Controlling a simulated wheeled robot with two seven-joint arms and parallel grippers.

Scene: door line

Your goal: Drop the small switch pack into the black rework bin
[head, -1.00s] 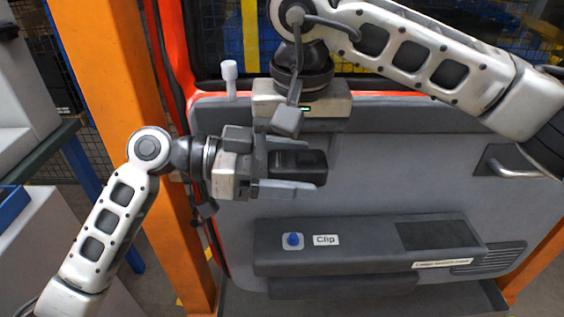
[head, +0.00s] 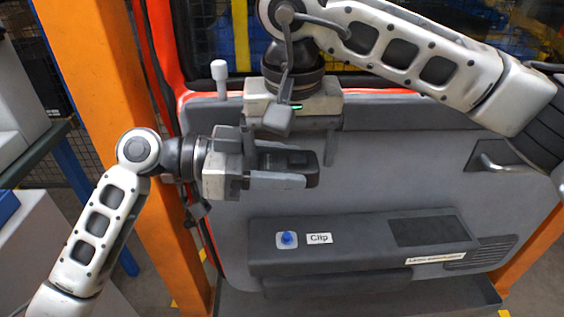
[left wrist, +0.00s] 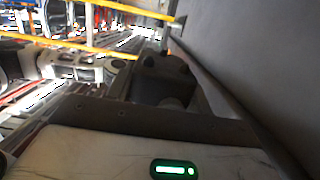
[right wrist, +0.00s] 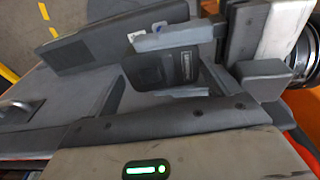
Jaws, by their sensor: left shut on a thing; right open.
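The switch pack (head: 288,161) is a small black block in front of the door panel. My left gripper (head: 278,166) is shut on it, reaching in from the left. The pack also shows in the right wrist view (right wrist: 165,67) beside a left finger, and as a dark shape in the left wrist view (left wrist: 165,80). My right gripper (head: 303,140) is open just above, pointing down, with its fingers around the pack's level. Whether they touch the pack cannot be told. I cannot make out the black rework bin in any view.
The grey door panel (head: 400,165) is close behind both grippers. Its armrest (head: 350,258) juts out below, with a blue button (head: 287,239) and a Clip label (head: 319,238). A door handle (head: 500,165) is at right. An orange post (head: 105,80) stands behind my left arm.

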